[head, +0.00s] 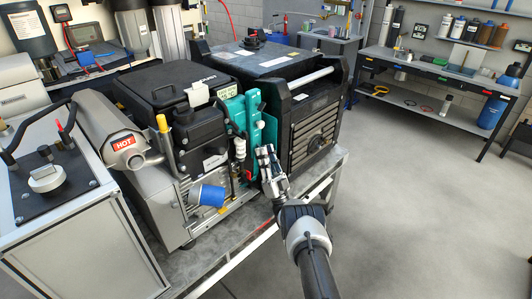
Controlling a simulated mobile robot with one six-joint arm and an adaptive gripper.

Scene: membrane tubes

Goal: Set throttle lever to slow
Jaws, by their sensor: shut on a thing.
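The engine (195,135) sits on a bench in the middle of the head view, with a teal panel (254,115) upright on its right side. My gripper (265,152) reaches up from the lower right to the lower right edge of this panel. Its fingers are shut on a small part there, which I take to be the throttle lever; the fingers hide it. I cannot make out the lever's position or any slow mark.
A silver muffler marked HOT (108,125) and a blue filter (208,195) are on the engine's left and front. A black-framed unit (310,115) stands close right of my gripper. Open floor (430,210) lies to the right.

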